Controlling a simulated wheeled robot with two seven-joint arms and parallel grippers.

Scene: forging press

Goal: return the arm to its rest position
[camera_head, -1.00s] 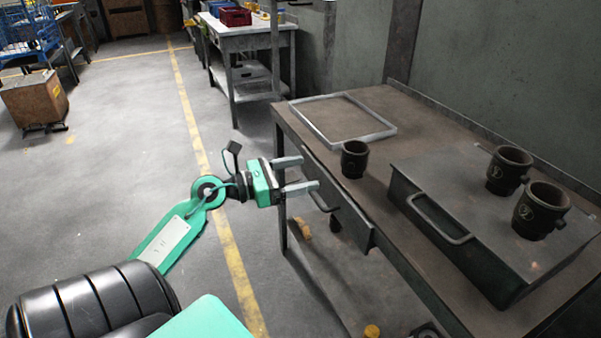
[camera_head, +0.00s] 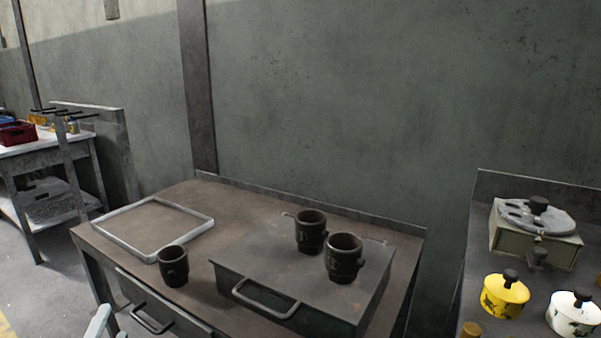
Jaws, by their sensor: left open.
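Only the tips of my left gripper (camera_head: 103,322) show, at the bottom left edge of the head view. They are pale grey, apart and empty, in front of the workbench's (camera_head: 182,207) left front corner, near the drawer (camera_head: 160,318). The rest of my left arm is out of the picture. My right gripper is not in view.
A dark cup (camera_head: 173,267) stands on the bench beside a pale square frame (camera_head: 120,243). Two more cups (camera_head: 311,230) (camera_head: 345,258) stand on a grey metal box (camera_head: 262,262) with a handle. Right, a second bench holds a device (camera_head: 535,240) and yellow (camera_head: 505,298) and white (camera_head: 573,314) pots.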

